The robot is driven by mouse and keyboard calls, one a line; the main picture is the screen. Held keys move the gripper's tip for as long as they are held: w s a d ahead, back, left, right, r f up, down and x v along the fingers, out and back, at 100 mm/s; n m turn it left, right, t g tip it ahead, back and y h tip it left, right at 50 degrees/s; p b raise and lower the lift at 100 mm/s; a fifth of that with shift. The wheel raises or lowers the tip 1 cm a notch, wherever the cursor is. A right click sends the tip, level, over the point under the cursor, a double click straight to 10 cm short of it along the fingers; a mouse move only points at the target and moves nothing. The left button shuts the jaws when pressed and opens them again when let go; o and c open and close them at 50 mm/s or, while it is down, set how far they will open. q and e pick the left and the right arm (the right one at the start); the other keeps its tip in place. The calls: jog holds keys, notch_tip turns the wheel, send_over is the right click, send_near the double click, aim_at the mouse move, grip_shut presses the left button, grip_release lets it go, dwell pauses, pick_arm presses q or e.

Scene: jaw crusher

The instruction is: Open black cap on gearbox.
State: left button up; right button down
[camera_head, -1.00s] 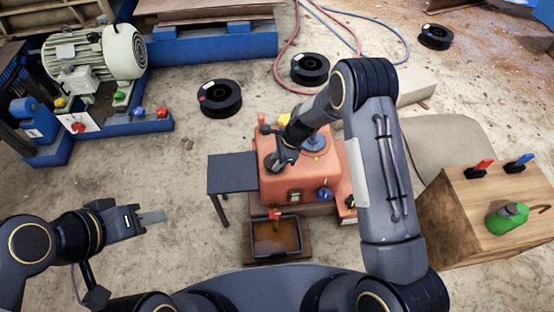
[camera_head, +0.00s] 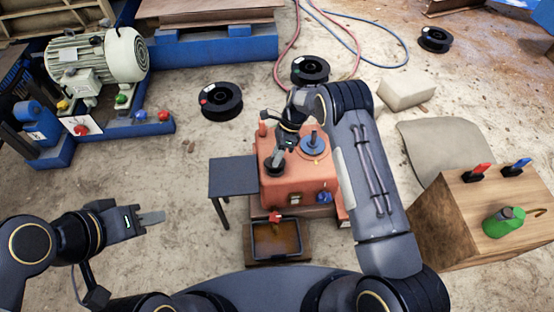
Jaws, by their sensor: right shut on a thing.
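The gearbox (camera_head: 309,185) is an orange-red box in the middle of the head view. The black cap (camera_head: 274,170) is on its top, near the left front corner. My right gripper (camera_head: 278,159) reaches down from above and is shut on the black cap, partly hiding it. I cannot tell whether the cap is seated or loose.
A small dark table (camera_head: 234,176) stands left of the gearbox. A tray of brown liquid (camera_head: 258,258) sits in front, below a red valve (camera_head: 275,217). A blue round part (camera_head: 314,146) is on the gearbox top.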

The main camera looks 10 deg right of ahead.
jog(key=w+g+b, duration=0.1)
jog(key=g+b, duration=0.1)
jog(key=b, duration=0.1)
jog(key=shift+w+r+m, duration=0.1)
jog(key=shift+w+m, duration=0.05)
jog(key=shift+m, duration=0.15)
pick_arm(q)
jog(key=shift+f+b, duration=0.55)
jog(key=shift+f, duration=1.85)
pick_arm(e)
jog(key=shift+w+r+g, duration=0.2)
jog(key=shift+r+g, duration=0.1)
pick_arm(q)
jog(key=shift+c, duration=0.5)
